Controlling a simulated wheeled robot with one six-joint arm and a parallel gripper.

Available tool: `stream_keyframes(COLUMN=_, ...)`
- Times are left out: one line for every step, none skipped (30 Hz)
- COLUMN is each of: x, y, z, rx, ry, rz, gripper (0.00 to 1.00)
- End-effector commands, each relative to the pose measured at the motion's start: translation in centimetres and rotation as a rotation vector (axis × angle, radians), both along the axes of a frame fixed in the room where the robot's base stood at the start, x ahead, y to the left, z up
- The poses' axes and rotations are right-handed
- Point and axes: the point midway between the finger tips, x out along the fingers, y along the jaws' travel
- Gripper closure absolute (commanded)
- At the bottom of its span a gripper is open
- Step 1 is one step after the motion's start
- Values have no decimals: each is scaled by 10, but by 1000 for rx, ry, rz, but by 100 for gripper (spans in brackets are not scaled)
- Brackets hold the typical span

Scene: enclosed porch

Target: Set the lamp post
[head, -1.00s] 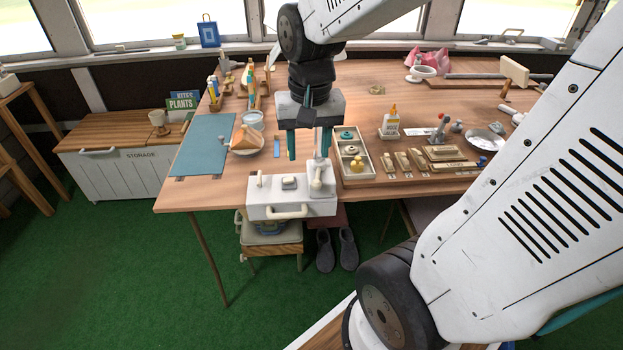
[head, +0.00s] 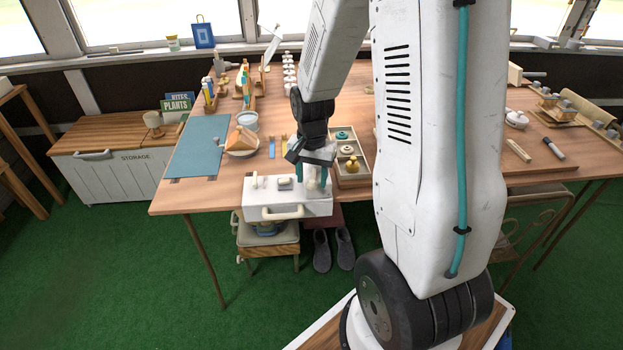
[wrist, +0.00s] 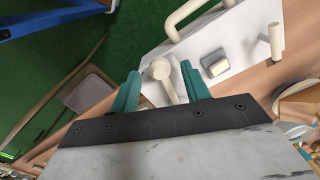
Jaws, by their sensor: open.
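A white box (head: 290,210) with a cream front handle stands at the front edge of the wooden table. On its top are a short peg (head: 254,181) at the left, a small block (head: 284,183) in the middle and a cream round-headed post (wrist: 161,72) at the right, which I take as the lamp post. My gripper (head: 312,177) is low over the box's right end, jaws open. In the wrist view its teal fingers (wrist: 160,88) stand on either side of the post with gaps visible. In the head view the gripper mostly hides the post.
A compartment tray (head: 350,168) with small round parts is close right of the gripper. My arm hides much of the table's middle right.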

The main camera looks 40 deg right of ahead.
Motion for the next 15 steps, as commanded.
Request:
stream_keyframes(x=-1, y=0, z=-5, rx=1, ry=3, rz=0, gripper=53)
stream_keyframes(x=-1, y=0, z=-7, rx=1, ry=2, rz=0, gripper=53)
stream_keyframes(x=0, y=0, z=-9, rx=1, ry=1, rz=0, gripper=53)
stream_keyframes(x=0, y=0, z=-10, rx=0, ry=0, rz=0, gripper=53)
stream_keyframes(x=0, y=0, z=-11, rx=0, ry=0, rz=0, gripper=53)
stream_keyframes(x=0, y=0, z=-11, rx=0, ry=0, rz=0, gripper=53)
stream_keyframes(x=0, y=0, z=-12, rx=0, ry=0, rz=0, gripper=53)
stream_keyframes(x=0, y=0, z=-12, rx=0, ry=0, rz=0, gripper=53)
stream_keyframes(x=0, y=0, z=-12, rx=0, ry=0, rz=0, gripper=53)
stream_keyframes(x=0, y=0, z=-11, rx=0, ry=0, rz=0, gripper=53)
stream_keyframes(x=0, y=0, z=-11, rx=0, ry=0, rz=0, gripper=53)
stream_keyframes(x=0, y=0, z=-11, rx=0, ry=0, rz=0, gripper=53)
stream_keyframes(x=0, y=0, z=-11, rx=0, ry=0, rz=0, gripper=62)
stream_keyframes(x=0, y=0, z=-11, rx=0, ry=0, rz=0, gripper=70)
stream_keyframes(x=0, y=0, z=-11, rx=0, ry=0, rz=0, gripper=81)
